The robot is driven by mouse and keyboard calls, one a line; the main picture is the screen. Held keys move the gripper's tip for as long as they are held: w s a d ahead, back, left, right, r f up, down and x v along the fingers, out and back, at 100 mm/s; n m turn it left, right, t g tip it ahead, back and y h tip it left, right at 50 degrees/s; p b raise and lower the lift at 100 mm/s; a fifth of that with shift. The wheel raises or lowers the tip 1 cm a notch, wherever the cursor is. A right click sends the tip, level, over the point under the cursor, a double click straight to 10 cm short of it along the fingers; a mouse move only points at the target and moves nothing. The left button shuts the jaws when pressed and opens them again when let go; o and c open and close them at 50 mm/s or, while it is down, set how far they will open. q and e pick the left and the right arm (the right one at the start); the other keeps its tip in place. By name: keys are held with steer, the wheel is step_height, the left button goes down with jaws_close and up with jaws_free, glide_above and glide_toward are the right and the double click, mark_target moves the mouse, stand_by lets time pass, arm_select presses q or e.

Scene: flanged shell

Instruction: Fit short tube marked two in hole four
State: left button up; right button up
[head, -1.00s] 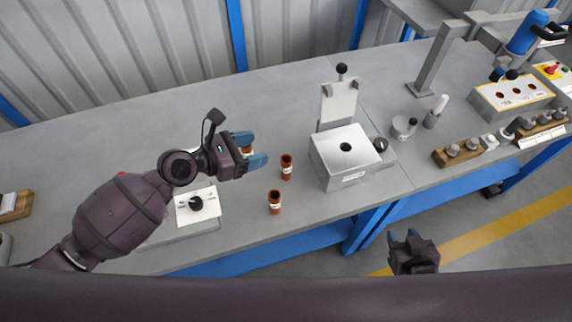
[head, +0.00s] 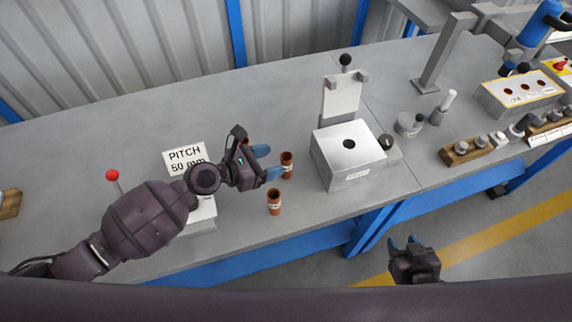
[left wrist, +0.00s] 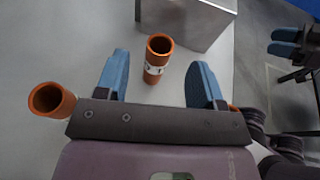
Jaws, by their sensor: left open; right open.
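Several orange-brown tubes stand upright on the grey table. One tube (head: 287,164) is just ahead of my left gripper (head: 267,163); in the left wrist view this tube (left wrist: 158,58) shows a white label, its mark unclear, between and beyond the open fingers. A second tube (head: 274,202) stands nearer the table's front edge. Another tube (left wrist: 50,99) is beside my left gripper in the left wrist view. I cannot tell which is marked two. A white box (head: 349,160) with one dark hole stands to the right. My right gripper (head: 403,243) is open and empty off the table's front.
A panel box (head: 518,92) with several holes stands far right. A wooden rack (head: 463,152) of grey parts, a round grey piece (head: 408,124) and a grey post (head: 443,55) stand nearer. A "PITCH 50 mm" sign (head: 185,158) is behind my left arm.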

mark_target(291, 155)
arm_select(q)
steer(key=x, duration=0.3)
steer(key=shift+w+d, duration=0.1)
steer(key=shift+d, duration=0.1)
arm_select(e)
steer(key=shift+s+f, duration=0.15)
steer(key=shift+f, duration=0.15)
arm_select(q)
steer(key=c, duration=1.1)
arm_select(e)
steer(key=shift+w+r, duration=0.15)
steer(key=shift+w, duration=0.2)
steer(key=shift+s, duration=0.1)
